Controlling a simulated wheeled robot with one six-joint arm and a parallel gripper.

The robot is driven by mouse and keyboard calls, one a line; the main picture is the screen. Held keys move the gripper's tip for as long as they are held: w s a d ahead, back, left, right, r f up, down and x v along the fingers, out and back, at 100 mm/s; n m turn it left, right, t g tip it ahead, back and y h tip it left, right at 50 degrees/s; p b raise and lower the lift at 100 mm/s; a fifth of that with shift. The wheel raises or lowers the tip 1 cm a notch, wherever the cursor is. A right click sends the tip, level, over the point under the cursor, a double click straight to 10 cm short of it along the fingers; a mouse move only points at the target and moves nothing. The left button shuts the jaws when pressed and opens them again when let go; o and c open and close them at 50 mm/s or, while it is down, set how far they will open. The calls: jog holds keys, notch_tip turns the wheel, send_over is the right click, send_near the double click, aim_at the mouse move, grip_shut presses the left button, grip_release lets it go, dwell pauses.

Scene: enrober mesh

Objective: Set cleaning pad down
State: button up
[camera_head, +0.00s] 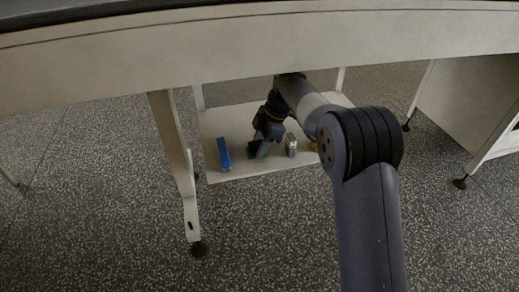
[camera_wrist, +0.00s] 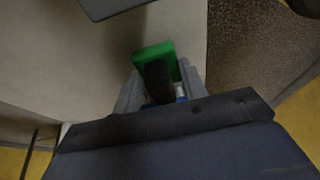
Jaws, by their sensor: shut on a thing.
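The cleaning pad, green with a black grip, is between my gripper's fingers in the wrist view (camera_wrist: 148,52). My gripper (camera_wrist: 160,90) is shut on its black part, and the green end sticks out past the fingertips. In the head view my gripper (camera_head: 262,147) is low over the pale shelf (camera_head: 240,174), with a little of the green pad (camera_head: 252,154) showing below it. I cannot tell whether the pad touches the shelf. My gripper hides part of the pad.
On the shelf a blue block (camera_head: 224,154) lies left of my gripper, and a silvery object (camera_head: 291,145) stands to the right. A yellow thing (camera_head: 314,146) is partly hidden by my arm. A long pale beam (camera_head: 200,55) runs above; a table leg (camera_head: 180,160) stands left.

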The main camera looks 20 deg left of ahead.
jog(key=shift+f, duration=0.55)
jog(key=shift+f, duration=0.15)
jog(key=o, duration=1.1)
jog(key=shift+c, duration=0.2)
jog(key=shift+r, duration=0.35)
jog(key=shift+w+d+r+p, duration=0.4)
jog(key=shift+d+r+p, duration=0.15)
jog(key=shift+d+p, duration=0.3)
jog(key=w+d+p, duration=0.2)
jog(key=w+d, duration=0.1)
jog(key=d, duration=0.2)
jog(key=w+d+p, duration=0.2)
jog(key=w+d, duration=0.1)
jog(key=d, duration=0.2)
jog(key=w+d+p, duration=0.2)
jog(key=w+d, duration=0.1)
jog(key=d, duration=0.2)
jog(key=shift+w+d+f, duration=0.2)
jog(key=shift+w+d, duration=0.2)
